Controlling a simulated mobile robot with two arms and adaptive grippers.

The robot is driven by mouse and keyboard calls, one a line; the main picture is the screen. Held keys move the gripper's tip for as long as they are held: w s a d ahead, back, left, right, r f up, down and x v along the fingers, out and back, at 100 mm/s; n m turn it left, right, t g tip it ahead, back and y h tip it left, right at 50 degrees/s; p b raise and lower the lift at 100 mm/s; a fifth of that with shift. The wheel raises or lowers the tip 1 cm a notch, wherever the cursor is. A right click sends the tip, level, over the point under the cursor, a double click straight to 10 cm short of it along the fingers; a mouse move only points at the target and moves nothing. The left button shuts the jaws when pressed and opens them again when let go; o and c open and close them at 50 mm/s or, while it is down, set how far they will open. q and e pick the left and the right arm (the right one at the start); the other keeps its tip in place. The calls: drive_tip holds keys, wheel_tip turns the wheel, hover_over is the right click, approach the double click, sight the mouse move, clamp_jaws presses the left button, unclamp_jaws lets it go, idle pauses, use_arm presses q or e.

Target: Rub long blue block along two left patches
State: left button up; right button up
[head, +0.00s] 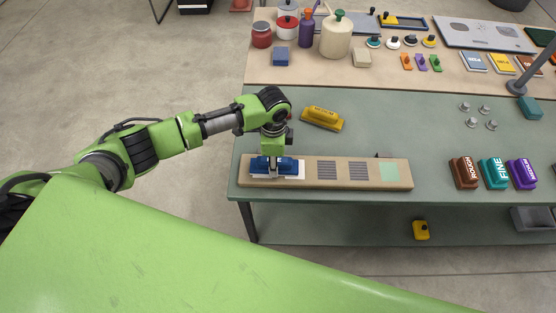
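My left gripper (273,160) points down at the left end of a long tan board (340,183) near the table's front edge. It is shut on a long blue block (290,165), which lies lengthwise over the board's leftmost, whitish patch (301,171). The block and gripper hide part of that patch; whether the block touches it is hard to tell. To the right on the board are a dark striped patch (327,170), another dark striped patch (358,171) and a pale green patch (390,172). My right gripper is not in view.
A yellow block (322,118) lies behind the board. Brown (464,173), teal (494,174) and purple (521,173) labelled blocks stand to its right. Small metal knobs (472,122) sit farther back. Jars and tools fill the rear tan surface (300,74). The table between is largely clear.

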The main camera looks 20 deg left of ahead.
sight(284, 161)
use_arm(q)
drive_tip(key=shift+w+d, duration=0.2)
drive_tip(key=shift+d, duration=0.55)
drive_tip(key=shift+w+d, duration=0.15)
drive_tip(key=shift+d, duration=0.55)
drive_tip(key=shift+a+p, duration=0.35)
drive_tip(key=shift+p, duration=0.2)
drive_tip(key=shift+s+a+f, duration=0.1)
drive_tip(key=shift+s+a, duration=0.1)
drive_tip(key=shift+a, duration=0.35)
drive_tip(key=shift+s+a, duration=0.15)
drive_tip(key=shift+a, duration=0.4)
drive_tip(key=shift+w+d, duration=0.15)
drive_tip(key=shift+d, duration=0.6)
drive_tip(key=shift+w+d, duration=0.15)
drive_tip(key=shift+d, duration=0.6)
drive_tip(key=shift+s+a, duration=0.2)
drive_tip(key=shift+a, duration=0.6)
drive_tip(key=shift+s+a, duration=0.15)
drive_tip(key=shift+a, duration=0.6)
drive_tip(key=shift+w+d, duration=0.2)
drive_tip(key=shift+d, duration=0.55)
drive_tip(key=shift+w+r, duration=0.1)
drive_tip(key=shift+r, duration=3.45)
